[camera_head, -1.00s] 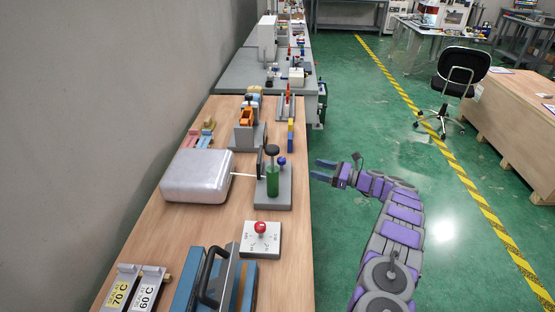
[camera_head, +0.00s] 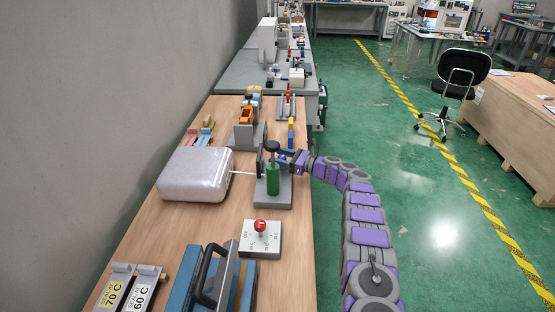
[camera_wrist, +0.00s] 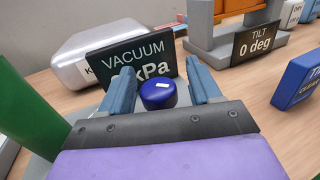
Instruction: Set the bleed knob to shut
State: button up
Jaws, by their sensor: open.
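The bleed knob (camera_wrist: 158,96) is a round blue knob with a white mark on top. In the wrist view it lies between the two blue-grey fingers of my gripper (camera_wrist: 159,84), which is open with a finger on either side. Whether a finger touches the knob I cannot tell. In the head view my gripper (camera_head: 286,156) reaches in from the right, beside the green cylinder (camera_head: 273,182) with its black top, and mostly covers the knob. A dark display (camera_wrist: 137,60) reading VACUUM and kPa stands just behind the knob.
A silver box (camera_head: 194,174) joins the vacuum stand by a thin white tube. A red knob on a white dial plate (camera_head: 260,240) sits nearer on the table. A TILT display (camera_wrist: 257,41) and a blue block (camera_wrist: 298,80) stand beyond my gripper.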

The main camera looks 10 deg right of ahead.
jog(key=shift+w+a, duration=0.25)
jog(key=shift+a, duration=0.2)
jog(key=shift+c, duration=0.4)
jog(key=shift+r, duration=0.1)
jog(key=c, duration=0.9)
